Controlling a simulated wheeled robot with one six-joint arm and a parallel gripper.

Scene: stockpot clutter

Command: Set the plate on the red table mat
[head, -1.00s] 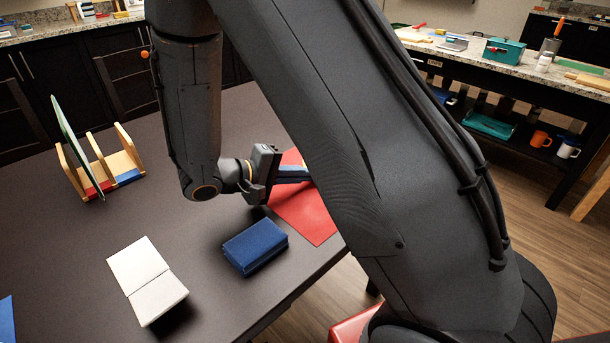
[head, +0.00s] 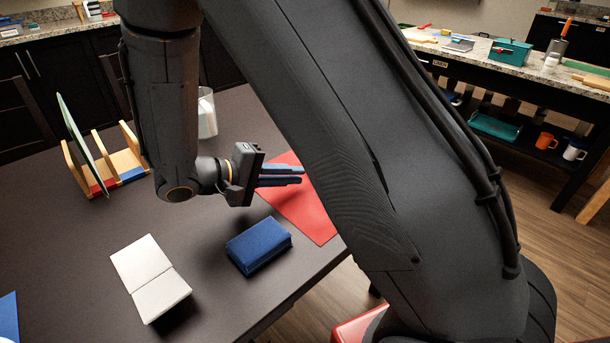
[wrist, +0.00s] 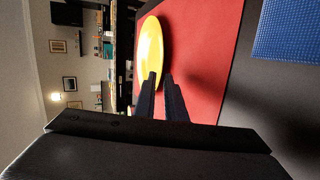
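A yellow plate (wrist: 151,48) shows as a thin ellipse at the far part of the red table mat (wrist: 205,50) in the wrist view. It looks flat and seems to lie on the mat. In the head view my arm hides the plate and part of the mat (head: 305,210). My gripper (head: 301,175) is level above the mat's left part, fingers pointing right. One tip overlaps the plate's near edge in the picture; contact cannot be told.
A wooden rack (head: 128,162) holds a pale green plate (head: 80,143) on edge at the left. A clear container (head: 207,113) stands behind my arm.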

